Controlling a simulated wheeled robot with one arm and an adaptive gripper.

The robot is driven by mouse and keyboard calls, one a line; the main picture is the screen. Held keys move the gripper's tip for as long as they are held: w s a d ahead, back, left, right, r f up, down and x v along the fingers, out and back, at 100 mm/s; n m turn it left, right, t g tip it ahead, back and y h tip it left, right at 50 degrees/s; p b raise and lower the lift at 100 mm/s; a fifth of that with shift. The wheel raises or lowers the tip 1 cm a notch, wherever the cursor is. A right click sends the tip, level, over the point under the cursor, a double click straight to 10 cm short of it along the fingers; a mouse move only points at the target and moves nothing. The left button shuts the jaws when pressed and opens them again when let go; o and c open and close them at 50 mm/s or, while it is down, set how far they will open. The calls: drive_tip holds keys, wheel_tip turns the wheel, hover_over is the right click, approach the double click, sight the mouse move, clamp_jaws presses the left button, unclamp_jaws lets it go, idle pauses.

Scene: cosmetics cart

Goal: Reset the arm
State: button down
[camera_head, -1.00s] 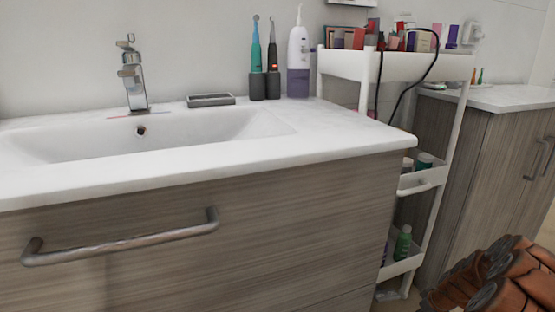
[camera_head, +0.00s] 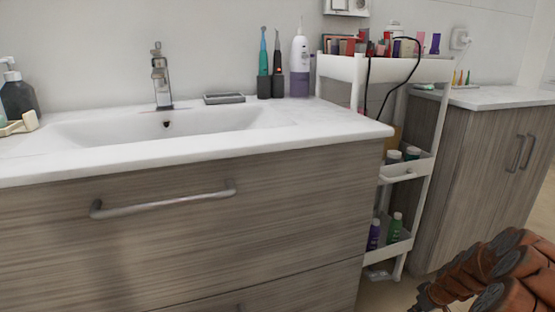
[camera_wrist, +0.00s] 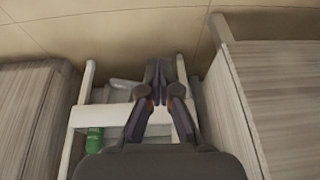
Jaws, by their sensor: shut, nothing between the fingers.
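My arm shows at the lower right of the head view as brown, rounded links; its gripper end is not clear there. In the wrist view my gripper (camera_wrist: 158,92) points down with its dark fingers together and nothing between them. Beyond the fingers is the white cosmetics cart (camera_wrist: 115,113), with a green bottle (camera_wrist: 94,139) to their left. The same cart (camera_head: 395,70) stands between two wooden cabinets in the head view. I cannot tell how far the fingers are from the cart.
A sink cabinet (camera_head: 190,225) with a white basin (camera_head: 170,125) fills the left. A second wooden cabinet (camera_head: 485,185) stands right of the cart. A black cable (camera_head: 395,92) hangs over the cart. Floor shows at the lower right.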

drive_tip(key=s+a+r+g+p, duration=0.1)
drive_tip(key=s+a+r+p, duration=0.2)
drive_tip(key=a+r+p, duration=0.65)
drive_tip(key=s+a+r+y+p, duration=0.1)
drive_tip(key=s+a+r+p, duration=0.2)
drive_tip(key=r, duration=1.1)
drive_tip(key=s+a+r+g+p, duration=0.1)
drive_tip(key=s+a+r+p, duration=0.3)
drive_tip(key=a+r, duration=0.6)
drive_tip(key=s+a+r+m+g+h+p, duration=0.1)
drive_tip(key=s+r+m+p, duration=0.1)
drive_tip(key=s+r+p, duration=1)
drive_tip(key=s+a+r+m+g+h+p, duration=0.1)
drive_tip(key=s+r+m+g+p, duration=0.1)
drive_tip(key=s+r+p, duration=1)
drive_tip(key=s+r, duration=0.5)
drive_tip(key=r, duration=0.4)
drive_tip(key=shift+s+a+r+g+h, duration=0.3)
drive_tip(key=shift+a+r+h, duration=0.05)
drive_tip(key=shift+a+h, duration=0.05)
drive_tip(key=shift+a, duration=0.1)
